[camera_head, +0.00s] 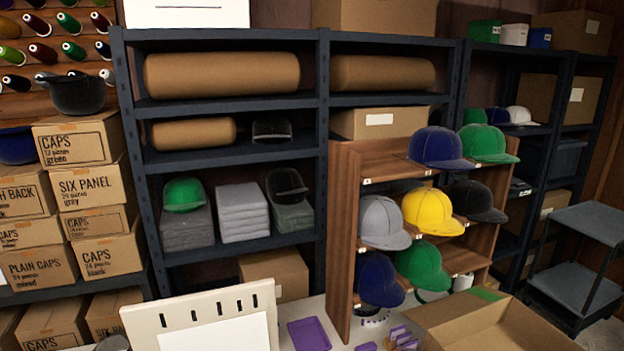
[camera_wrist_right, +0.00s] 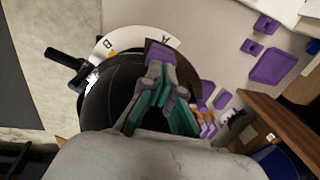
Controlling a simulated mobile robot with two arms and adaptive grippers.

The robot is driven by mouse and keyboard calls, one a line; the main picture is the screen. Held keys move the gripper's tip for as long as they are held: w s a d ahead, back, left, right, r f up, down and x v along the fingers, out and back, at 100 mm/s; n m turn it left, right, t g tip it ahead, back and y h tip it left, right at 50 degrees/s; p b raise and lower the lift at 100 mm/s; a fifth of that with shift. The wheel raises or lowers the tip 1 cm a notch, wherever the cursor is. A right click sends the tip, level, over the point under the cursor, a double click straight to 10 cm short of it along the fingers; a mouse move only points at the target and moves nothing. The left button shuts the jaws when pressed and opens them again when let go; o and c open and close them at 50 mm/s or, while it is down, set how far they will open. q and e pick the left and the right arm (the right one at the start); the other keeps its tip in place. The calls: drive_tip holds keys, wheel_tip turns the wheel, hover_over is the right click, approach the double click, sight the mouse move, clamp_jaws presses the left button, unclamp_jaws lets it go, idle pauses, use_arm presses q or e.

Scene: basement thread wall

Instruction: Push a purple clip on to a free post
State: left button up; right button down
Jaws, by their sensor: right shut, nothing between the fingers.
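Several purple clips (camera_wrist_right: 266,23) lie on the pale table, to the right in the right wrist view. A purple tray (camera_wrist_right: 272,65) lies beside them. More purple pieces (camera_wrist_right: 222,100) are close to the right of my right gripper (camera_wrist_right: 160,68). That gripper has teal pads, is shut and holds nothing, above a dark rounded object. In the head view, purple pieces (camera_head: 400,335) show at the bottom edge, right of the purple tray (camera_head: 309,334). The wooden thread wall (camera_head: 22,42) carries several spools at the upper left. I cannot make out a free post. My left gripper is not in view.
A cream slotted board (camera_head: 205,315) stands at the front. A white lettered arc (camera_wrist_right: 130,40) curves around the dark object. A wooden cap rack (camera_head: 343,240) and an open cardboard box (camera_head: 490,325) stand on the right. Stacked cartons (camera_head: 85,190) fill the left.

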drive_tip(key=shift+w+f, duration=0.1)
drive_tip(key=shift+f, duration=0.4)
idle(0.4)
wheel_tip(320, 180, up, 7)
drive_tip(key=s+p, duration=0.1)
drive_tip(key=p, duration=0.8)
drive_tip(key=shift+d, duration=0.2)
drive_tip(key=shift+s+a, duration=0.1)
drive_tip(key=shift+s, duration=0.05)
